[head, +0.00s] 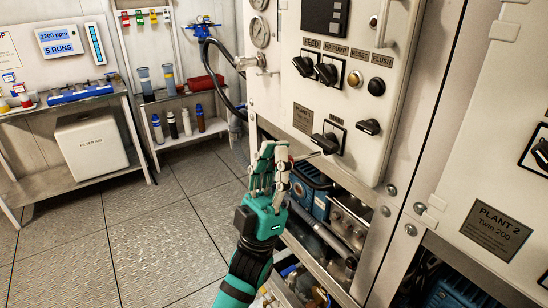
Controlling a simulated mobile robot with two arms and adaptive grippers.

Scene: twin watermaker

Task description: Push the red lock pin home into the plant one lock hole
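My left gripper (270,160), with a green body and pale fingers, is raised in front of the plant one cabinet, just left of and below its lower switch (330,138). Its fingers point up and lie close together, seen from behind. A small patch of red shows at the right edge of the fingertips; I cannot tell whether it is the red lock pin or whether the fingers hold it. The dark plant one label (303,118) is on the panel above the fingers. I cannot make out the lock hole. My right gripper is not in view.
Below the panel is an open bay with a blue pump unit (312,190) and pipes. The plant two cabinet (496,229) stands at the right. A shelf with bottles (172,124) and a bench (92,100) stand at the left. The tiled floor (130,230) between is clear.

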